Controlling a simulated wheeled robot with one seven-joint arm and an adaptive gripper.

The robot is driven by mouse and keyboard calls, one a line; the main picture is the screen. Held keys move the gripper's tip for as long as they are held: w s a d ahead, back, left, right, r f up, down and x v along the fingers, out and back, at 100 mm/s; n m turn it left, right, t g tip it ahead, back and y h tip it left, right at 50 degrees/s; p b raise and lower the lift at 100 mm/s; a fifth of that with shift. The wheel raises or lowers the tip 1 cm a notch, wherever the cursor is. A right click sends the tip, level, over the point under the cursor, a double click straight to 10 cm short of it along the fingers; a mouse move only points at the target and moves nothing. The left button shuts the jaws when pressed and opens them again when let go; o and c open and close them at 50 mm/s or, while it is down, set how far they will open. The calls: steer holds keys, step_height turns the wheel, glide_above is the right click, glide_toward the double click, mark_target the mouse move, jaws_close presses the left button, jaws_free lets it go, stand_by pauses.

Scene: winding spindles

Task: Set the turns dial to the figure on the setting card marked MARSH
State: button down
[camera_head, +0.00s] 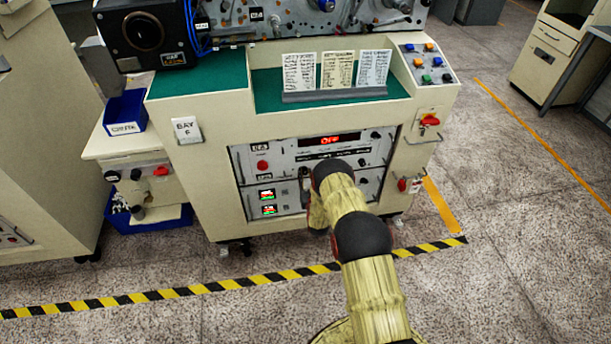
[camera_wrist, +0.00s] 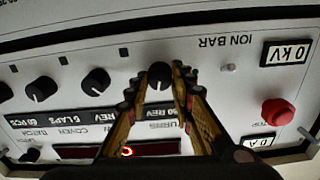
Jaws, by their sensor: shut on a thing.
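In the wrist view, which shows the panel upside down, my gripper (camera_wrist: 159,88) is shut on the black turns dial (camera_wrist: 159,73), with one finger on each side of it. A label strip reading TURNS lies by the dial, partly covered by the fingers. The lit red display (camera_wrist: 120,150) is mostly hidden by my gripper there. In the head view the display (camera_head: 331,140) shows red characters too small to read surely. Three setting cards (camera_head: 299,72), (camera_head: 337,69), (camera_head: 374,68) stand in a rack; their writing is too small to read. My arm hides the dial in the head view.
Several other black knobs (camera_wrist: 41,88) sit in a row beside the dial. A red button (camera_wrist: 278,112) and an ION BAR label are on the other side. A button box (camera_head: 428,63) is right of the cards. Yellow-black tape (camera_head: 200,287) marks the floor.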

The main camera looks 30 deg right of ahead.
steer(key=shift+n, duration=0.3)
steer(key=shift+n+b, duration=1.15)
steer(key=shift+n, duration=1.45)
steer(key=c, duration=1.6)
jaws_free()
steer(key=shift+c, duration=0.2)
steer(key=shift+o, duration=0.5)
steer(key=v, duration=1.2)
